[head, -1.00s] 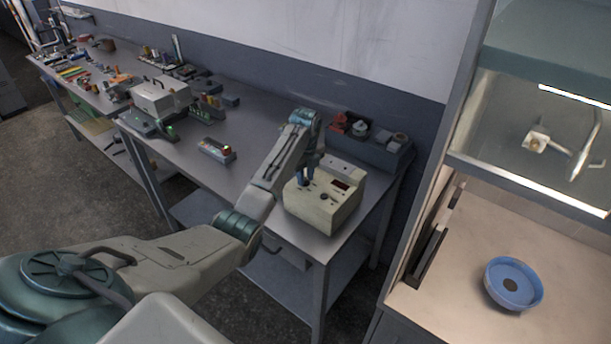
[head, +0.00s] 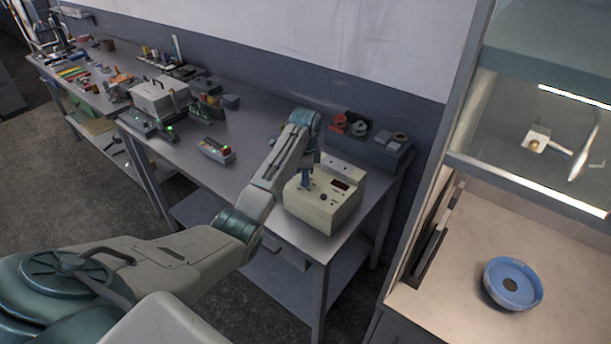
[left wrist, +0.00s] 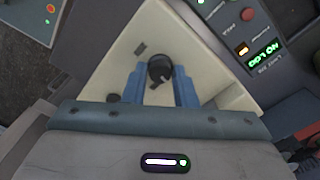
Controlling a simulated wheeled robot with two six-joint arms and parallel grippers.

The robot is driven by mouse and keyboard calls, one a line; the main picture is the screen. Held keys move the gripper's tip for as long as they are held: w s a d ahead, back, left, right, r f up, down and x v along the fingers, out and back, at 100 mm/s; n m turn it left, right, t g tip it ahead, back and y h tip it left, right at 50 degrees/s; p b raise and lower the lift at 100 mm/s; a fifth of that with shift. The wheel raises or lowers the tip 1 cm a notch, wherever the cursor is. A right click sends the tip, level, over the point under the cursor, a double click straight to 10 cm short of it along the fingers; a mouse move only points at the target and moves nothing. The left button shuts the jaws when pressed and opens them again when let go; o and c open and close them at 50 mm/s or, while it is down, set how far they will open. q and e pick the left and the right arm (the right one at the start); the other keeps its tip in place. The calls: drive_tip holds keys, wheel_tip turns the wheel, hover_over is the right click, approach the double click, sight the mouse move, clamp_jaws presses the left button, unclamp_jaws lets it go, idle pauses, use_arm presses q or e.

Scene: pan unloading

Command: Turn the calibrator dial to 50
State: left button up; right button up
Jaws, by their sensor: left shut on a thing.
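The calibrator is a cream box (head: 322,208) near the right end of the grey bench in the head view. It has a small dark display (head: 341,184) and a dark knob (head: 323,196) on its top. My left gripper (head: 306,183) points down at the left part of this top. In the left wrist view, a round black dial (left wrist: 160,68) with a pale pointer mark sits between the two blue fingers of my left gripper (left wrist: 159,90), which is shut on it. The dial is hidden by the fingers in the head view, and I cannot read its setting. My right gripper is out of view.
A grey organiser (head: 378,145) with small items stands behind the calibrator. A small device (head: 217,151) and a white case (head: 160,97) lie farther left on the bench. A counter at right holds a blue bowl (head: 513,284). Green lit characters (left wrist: 264,55) show in the wrist view.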

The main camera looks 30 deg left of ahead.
use_arm(q)
drive_tip(key=shift+n, duration=0.7)
drive_tip(key=shift+s+f, duration=0.1)
drive_tip(key=o, duration=1)
